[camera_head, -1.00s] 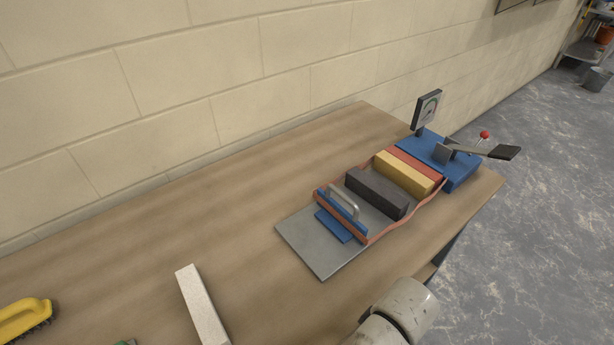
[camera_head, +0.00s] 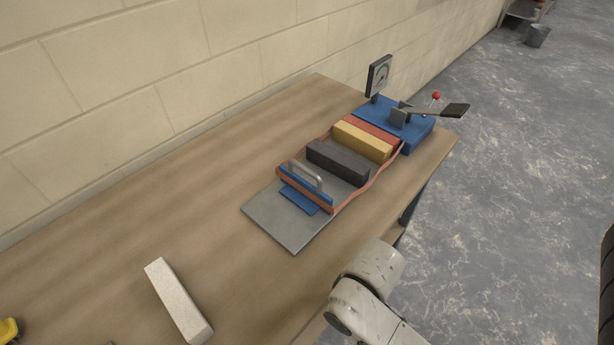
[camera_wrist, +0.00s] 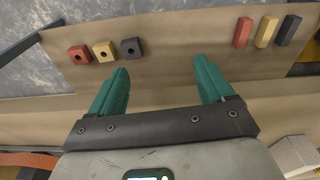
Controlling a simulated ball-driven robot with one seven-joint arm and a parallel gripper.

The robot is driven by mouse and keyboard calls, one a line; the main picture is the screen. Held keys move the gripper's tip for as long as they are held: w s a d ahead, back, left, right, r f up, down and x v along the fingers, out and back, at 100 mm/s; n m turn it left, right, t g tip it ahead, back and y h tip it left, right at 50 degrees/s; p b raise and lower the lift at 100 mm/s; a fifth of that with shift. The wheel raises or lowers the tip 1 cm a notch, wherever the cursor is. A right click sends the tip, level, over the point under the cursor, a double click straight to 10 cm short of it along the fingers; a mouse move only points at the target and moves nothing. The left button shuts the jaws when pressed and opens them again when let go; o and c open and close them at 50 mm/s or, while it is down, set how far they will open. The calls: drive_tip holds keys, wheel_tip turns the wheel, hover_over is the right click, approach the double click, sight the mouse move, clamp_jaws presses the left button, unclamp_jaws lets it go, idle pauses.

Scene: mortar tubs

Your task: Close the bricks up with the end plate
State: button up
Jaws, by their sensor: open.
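The end plate (camera_head: 313,191), blue with a grey handle and a reddish face, stands upright on a grey base plate (camera_head: 272,220) in the head view. Behind it a dark grey brick (camera_head: 337,162) lies apart from it, with a gap between them. A yellow brick (camera_head: 362,141) and a red brick (camera_head: 372,131) lie farther back, beside a blue clamp block (camera_head: 415,132). A reddish band runs along both sides of the row. My gripper (camera_wrist: 160,70) shows in the wrist view, its green fingers wide apart and empty, away from the end plate.
The clamp has a dial gauge (camera_head: 379,76) and a lever (camera_head: 440,110). A pale bar (camera_head: 178,300) lies at the table's front left; the table's middle left is bare. The wrist view shows three holed blocks (camera_wrist: 105,51) and three coloured sticks (camera_wrist: 266,32). A wall borders the table behind.

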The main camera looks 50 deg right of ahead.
idle(0.3)
drive_tip(key=shift+r, duration=0.1)
drive_tip(key=shift+c, duration=0.7)
drive_tip(key=w+r+t+p, duration=0.1)
drive_tip(key=w+r+p, duration=0.2)
drive_tip(key=r, duration=0.3)
drive_tip(key=w+a+r+t+p, duration=0.1)
drive_tip(key=w+r+p, duration=0.3)
drive_tip(key=r+p, duration=0.1)
drive_tip(key=w+r+t+p, duration=0.2)
drive_tip(key=w+r+p, duration=0.1)
drive_tip(key=r, duration=0.4)
drive_tip(key=shift+w+a+r+p, duration=0.15)
drive_tip(key=shift+w+r+p, duration=0.15)
drive_tip(key=shift+p, duration=0.6)
drive_tip(key=c, duration=0.6)
drive_tip(key=m+g+h+b, duration=0.1)
drive_tip(key=g+h, duration=0.1)
drive_tip(key=g, duration=0.3)
approach(302, 166)
drive_tip(key=f, duration=0.2)
drive_tip(key=d+f, duration=0.1)
drive_tip(key=f, duration=0.5)
drive_tip(key=shift+d, duration=0.2)
drive_tip(key=shift+c, duration=0.6)
clamp_jaws()
